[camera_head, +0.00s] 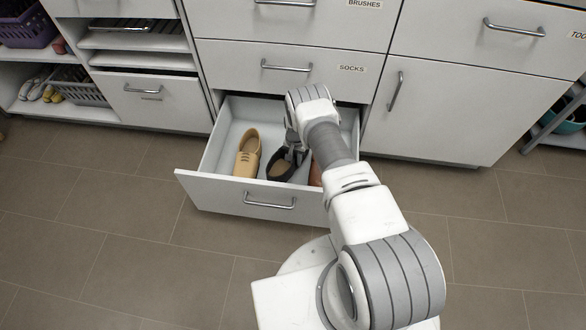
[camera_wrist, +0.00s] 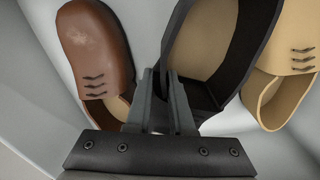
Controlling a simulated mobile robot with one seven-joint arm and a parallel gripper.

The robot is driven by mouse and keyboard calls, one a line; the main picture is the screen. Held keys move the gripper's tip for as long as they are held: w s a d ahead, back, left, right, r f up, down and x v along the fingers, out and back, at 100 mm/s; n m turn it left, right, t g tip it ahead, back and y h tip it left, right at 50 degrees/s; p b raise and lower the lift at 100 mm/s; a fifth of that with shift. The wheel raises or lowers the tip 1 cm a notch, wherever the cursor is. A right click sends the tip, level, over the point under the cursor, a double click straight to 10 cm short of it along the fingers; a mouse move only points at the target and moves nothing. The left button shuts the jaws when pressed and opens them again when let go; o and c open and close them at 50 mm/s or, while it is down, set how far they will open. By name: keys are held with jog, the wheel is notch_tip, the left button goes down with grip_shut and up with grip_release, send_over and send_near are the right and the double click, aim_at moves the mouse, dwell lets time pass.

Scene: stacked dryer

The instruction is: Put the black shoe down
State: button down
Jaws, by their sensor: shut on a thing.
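The black shoe (camera_head: 279,169) is inside the open bottom drawer (camera_head: 215,190), between a tan shoe and a brown shoe. In the wrist view the black shoe (camera_wrist: 243,50) has a tan inside and fills the upper middle. My gripper (camera_head: 293,153) is down in the drawer, shut on the rim of the black shoe. In the wrist view my gripper's fingers (camera_wrist: 165,85) pinch the shoe's edge. Whether the shoe's sole touches the drawer floor cannot be told. My arm hides part of the drawer's right side.
The tan shoe (camera_head: 247,153) lies left of the black shoe. The brown shoe (camera_head: 315,174) is on the right, partly hidden by my arm; it shows in the wrist view (camera_wrist: 93,50). The closed socks drawer (camera_head: 280,69) is above. The floor before the drawer is clear.

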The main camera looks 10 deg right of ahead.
aim_at(296, 167)
jog(key=shift+w+f+b, duration=0.1)
jog(key=shift+f+b, duration=0.95)
jog(key=shift+f, duration=1.55)
jog(key=shift+f, duration=0.15)
jog(key=c, duration=0.8)
grip_release()
